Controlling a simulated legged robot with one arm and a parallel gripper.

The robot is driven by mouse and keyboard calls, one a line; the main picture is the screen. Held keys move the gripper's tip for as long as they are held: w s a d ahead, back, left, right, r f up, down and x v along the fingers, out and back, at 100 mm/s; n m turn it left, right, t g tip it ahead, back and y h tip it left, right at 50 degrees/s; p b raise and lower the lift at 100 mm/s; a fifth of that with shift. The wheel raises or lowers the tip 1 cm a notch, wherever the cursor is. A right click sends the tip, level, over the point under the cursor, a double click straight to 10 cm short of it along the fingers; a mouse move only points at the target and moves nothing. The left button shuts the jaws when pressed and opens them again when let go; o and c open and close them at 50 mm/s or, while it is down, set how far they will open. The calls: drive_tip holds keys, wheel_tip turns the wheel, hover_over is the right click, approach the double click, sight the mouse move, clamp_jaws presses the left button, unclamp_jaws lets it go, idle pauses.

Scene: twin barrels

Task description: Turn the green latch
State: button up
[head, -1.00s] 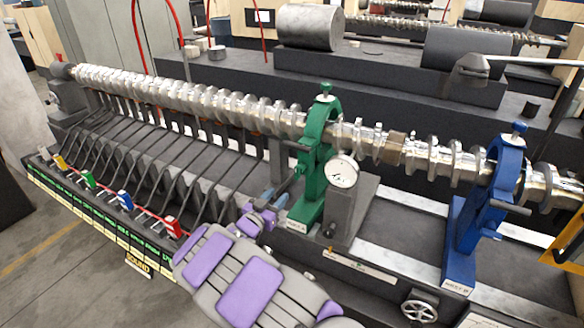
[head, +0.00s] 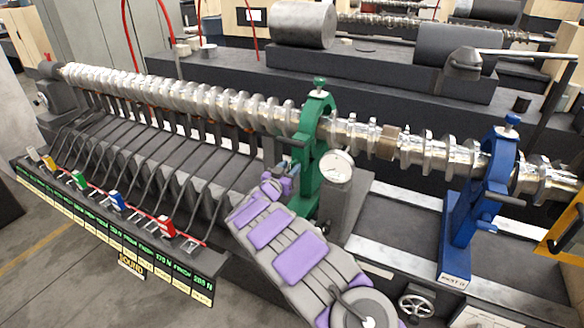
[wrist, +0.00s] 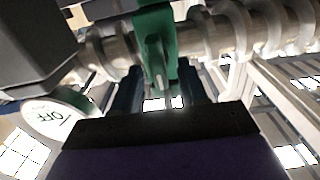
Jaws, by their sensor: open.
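My gripper (head: 277,172) is just left of the steady, below that handle. In the wrist view my open gripper (wrist: 160,80) has one dark finger on each side of a hanging green part (wrist: 158,50) of the steady. Nothing is clamped. I cannot tell whether a finger touches it, or which part is the latch itself.
A blue steady (head: 478,195) stands farther right. A control strip (head: 110,215) with coloured levers, including a red one (head: 166,226), lies at left front. The floor at lower left is clear.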

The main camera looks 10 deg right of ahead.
drive_tip(key=shift+w+d, duration=0.25)
drive_tip(key=shift+w, duration=0.45)
drive_tip(key=shift+d, duration=0.35)
drive_tip(key=shift+a, duration=0.1)
clamp_jaws()
